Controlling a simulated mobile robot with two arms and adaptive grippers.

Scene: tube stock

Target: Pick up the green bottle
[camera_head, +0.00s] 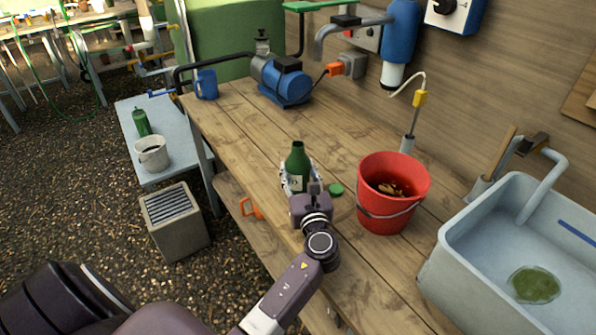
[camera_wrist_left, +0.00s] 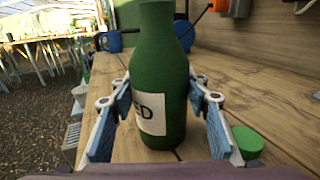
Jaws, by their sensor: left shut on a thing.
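The green bottle (camera_head: 298,165) stands upright on the wooden workbench in the head view. It has a pale label and an open neck. My left gripper (camera_head: 300,184) is at the bottle, with its fingers around the lower body. In the left wrist view the bottle (camera_wrist_left: 158,75) fills the middle, between the two blue-padded fingers of my left gripper (camera_wrist_left: 158,112). The gripper is shut on the bottle, whose base appears to be at the bench top. A green cap (camera_head: 336,189) lies on the bench just right of the bottle. My right gripper does not show.
A red bucket (camera_head: 378,212) stands right of the bottle, with a grey sink (camera_head: 450,240) beyond it. A blue pump (camera_head: 285,85) and blue mug (camera_head: 206,84) are at the back. Another green bottle (camera_head: 141,122) stands on the lower side bench. Bare wood lies behind the bottle.

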